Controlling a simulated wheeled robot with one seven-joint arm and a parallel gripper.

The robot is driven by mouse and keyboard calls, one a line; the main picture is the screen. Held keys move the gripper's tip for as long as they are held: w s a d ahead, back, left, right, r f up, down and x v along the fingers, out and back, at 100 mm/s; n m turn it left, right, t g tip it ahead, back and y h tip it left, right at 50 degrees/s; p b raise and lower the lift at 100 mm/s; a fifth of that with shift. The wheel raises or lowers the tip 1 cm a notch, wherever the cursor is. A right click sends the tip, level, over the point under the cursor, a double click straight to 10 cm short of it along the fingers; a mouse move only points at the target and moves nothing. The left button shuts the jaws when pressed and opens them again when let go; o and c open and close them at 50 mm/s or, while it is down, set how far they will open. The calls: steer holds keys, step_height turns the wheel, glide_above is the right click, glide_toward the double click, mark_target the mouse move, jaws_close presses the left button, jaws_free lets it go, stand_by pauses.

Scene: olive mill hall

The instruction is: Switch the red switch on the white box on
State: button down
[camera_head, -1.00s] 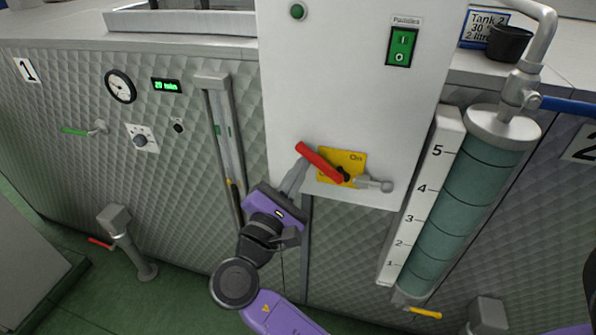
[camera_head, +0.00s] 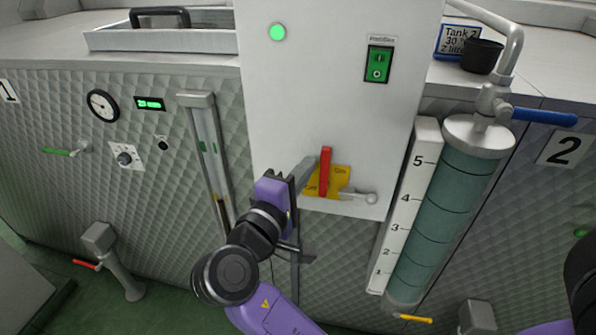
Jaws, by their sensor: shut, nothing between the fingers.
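The white box (camera_head: 290,100) stands upright in the middle of the view. Low on its front is a yellow plate (camera_head: 342,179) with lettering, "On" at its upper right. The red switch (camera_head: 325,172) is a lever in front of this plate and stands upright. My gripper (camera_head: 308,166) is shut and empty, with its fingertips just left of the red lever. I cannot tell whether they touch it. A round lamp (camera_head: 278,32) at the top of the box glows bright green.
A green rocker switch (camera_head: 379,64) sits higher on the box. A grey knobbed rod (camera_head: 362,197) sticks out right of the yellow plate. A tall tube (camera_head: 440,215) with a number scale and a blue-handled valve (camera_head: 543,116) stand to the right.

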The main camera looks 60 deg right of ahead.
steer(key=shift+s+d+r+m, duration=0.1)
steer(key=shift+s+m, duration=0.3)
steer(key=shift+m, duration=0.1)
stand_by(0.3)
steer(key=shift+d, duration=0.1)
